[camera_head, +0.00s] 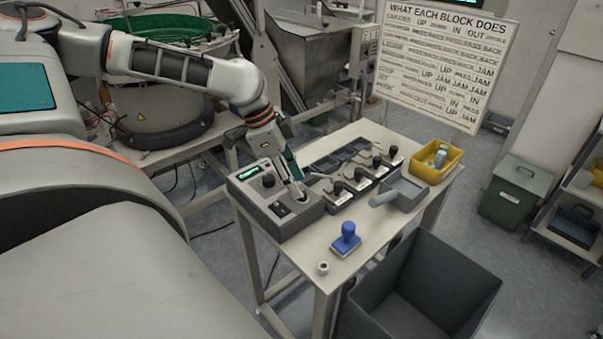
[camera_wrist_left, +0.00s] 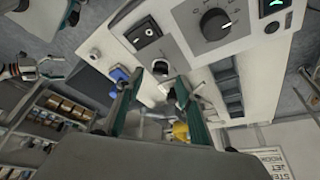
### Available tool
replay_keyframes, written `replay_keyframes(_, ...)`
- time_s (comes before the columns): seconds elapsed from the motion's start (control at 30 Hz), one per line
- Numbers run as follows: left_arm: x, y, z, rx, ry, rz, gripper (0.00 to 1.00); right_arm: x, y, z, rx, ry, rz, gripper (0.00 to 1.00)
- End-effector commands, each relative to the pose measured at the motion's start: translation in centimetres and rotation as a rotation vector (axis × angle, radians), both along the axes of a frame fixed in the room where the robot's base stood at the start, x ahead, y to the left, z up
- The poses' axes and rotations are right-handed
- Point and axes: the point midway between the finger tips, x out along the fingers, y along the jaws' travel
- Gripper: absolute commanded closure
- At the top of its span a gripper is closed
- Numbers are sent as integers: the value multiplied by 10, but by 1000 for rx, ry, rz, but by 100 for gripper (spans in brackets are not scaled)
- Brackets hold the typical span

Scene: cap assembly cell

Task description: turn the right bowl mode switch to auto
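A grey control box (camera_head: 260,212) stands at the left end of the table. Its top has a green display (camera_head: 243,172), a black dial (camera_head: 268,181) and a dark rocker switch (camera_head: 281,209). My left gripper (camera_head: 299,190) points down over the right part of the box top, its tips close to a small round switch (camera_head: 301,199). In the left wrist view the two fingers of my left gripper (camera_wrist_left: 157,78) stand apart, with a round knob (camera_wrist_left: 160,68) between or just beyond the tips. Contact and the knob's setting cannot be told.
A dark open bin (camera_head: 470,262) stands in front.

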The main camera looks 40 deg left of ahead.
Motion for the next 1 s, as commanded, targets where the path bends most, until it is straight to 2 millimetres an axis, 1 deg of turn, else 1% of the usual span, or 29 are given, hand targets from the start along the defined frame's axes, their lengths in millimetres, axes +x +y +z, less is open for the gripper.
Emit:
replay_keyframes(0.03,1,-2,-13,1,8,-1,63,-2,-1,-7,-4,5,1,0)
replay_keyframes(0.2,6,-7,-27,0,4,0,63,5,-3,-4,-13,-11,1,0)
replay_keyframes(0.4,8,-9,-29,0,0,0,63,13,-5,5,-15,-33,-1,0)
replay_keyframes(0.57,8,-9,-29,0,-1,0,63,15,-5,6,-14,-36,-2,0)
replay_keyframes(0.6,8,-9,-29,0,-1,0,68,15,-5,6,-15,-35,-2,0)
replay_keyframes(0.67,8,-9,-29,0,-1,0,84,14,-5,5,-14,-34,-1,0)
replay_keyframes(0.7,8,-9,-29,0,-1,0,94,14,-5,4,-15,-33,-1,0)
replay_keyframes(0.73,8,-9,-29,1,-1,0,100,14,-5,4,-15,-32,-1,0)
replay_keyframes(1.0,8,-9,-28,1,-1,10,100,12,-2,2,-12,-27,1,0)
